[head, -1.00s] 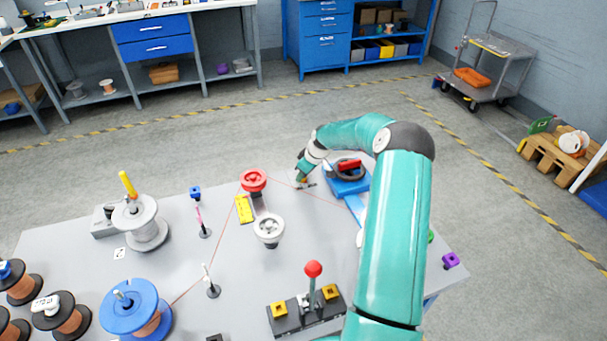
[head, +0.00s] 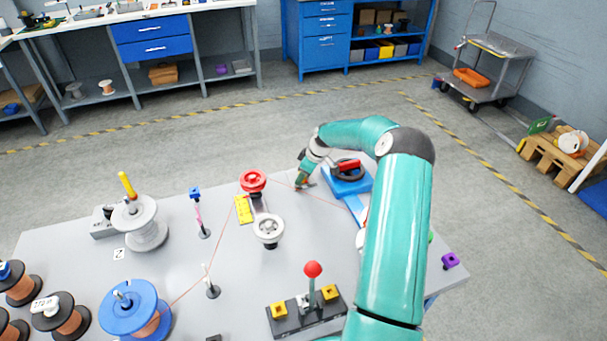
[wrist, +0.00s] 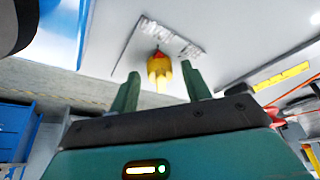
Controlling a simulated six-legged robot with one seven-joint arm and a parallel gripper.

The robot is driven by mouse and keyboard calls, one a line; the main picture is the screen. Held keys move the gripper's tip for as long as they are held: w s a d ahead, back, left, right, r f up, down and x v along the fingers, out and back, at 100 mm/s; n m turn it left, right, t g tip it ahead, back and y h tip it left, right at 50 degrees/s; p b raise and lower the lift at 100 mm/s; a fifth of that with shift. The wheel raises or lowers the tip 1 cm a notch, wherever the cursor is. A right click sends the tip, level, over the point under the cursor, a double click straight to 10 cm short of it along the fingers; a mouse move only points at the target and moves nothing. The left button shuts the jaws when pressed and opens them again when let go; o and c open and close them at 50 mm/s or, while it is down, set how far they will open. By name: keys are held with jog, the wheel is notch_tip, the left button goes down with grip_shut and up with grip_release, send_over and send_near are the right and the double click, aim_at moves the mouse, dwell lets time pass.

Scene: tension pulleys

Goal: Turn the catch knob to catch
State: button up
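The catch knob (wrist: 160,70) shows in the wrist view as a small yellow knob with a red part at its far end. It stands against a grey plate (wrist: 190,50) with white lettering too blurred to read. My gripper (wrist: 159,80) has its two green fingers spread, one on each side of the knob, with visible gaps. I cannot tell how deep the knob sits between them. In the head view my gripper (head: 302,184) is low over the table's far edge, left of the blue base, and hides the knob.
A blue base (head: 349,184) with a dark ring and red handle stands close right of my gripper. A red pulley (head: 253,181) and white pulley (head: 268,228) stand left, with a thin red line running past. A red-topped lever (head: 313,270) is nearer. Grey table (head: 235,270) shows between them.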

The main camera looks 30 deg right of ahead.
jog(key=shift+r, duration=0.1)
jog(key=v, duration=1.3)
jog(key=shift+r, duration=0.2)
jog(key=shift+s+d, duration=0.1)
jog(key=shift+s, duration=0.05)
jog(key=s+a+r+m+h, duration=0.15)
jog(key=s+a+r, duration=0.35)
jog(key=a+r, duration=0.5)
jog(key=s+a+r+h, duration=0.2)
jog(key=s+a+r, duration=0.35)
jog(key=a, duration=0.75)
jog(key=s+a+r+m, duration=0.1)
jog(key=s+a, duration=0.3)
jog(key=s, duration=0.3)
jog(key=s+a+r+m+t+y, duration=0.1)
jog(key=s+a+m, duration=0.1)
jog(key=s, duration=0.5)
jog(key=s+a+r+m, duration=0.1)
jog(key=s+a, duration=0.4)
jog(key=s, duration=0.2)
jog(key=shift+s+a+r+m+t, duration=0.2)
jog(key=shift+a+r+m+t, duration=0.1)
jog(key=shift+a+m+t, duration=0.1)
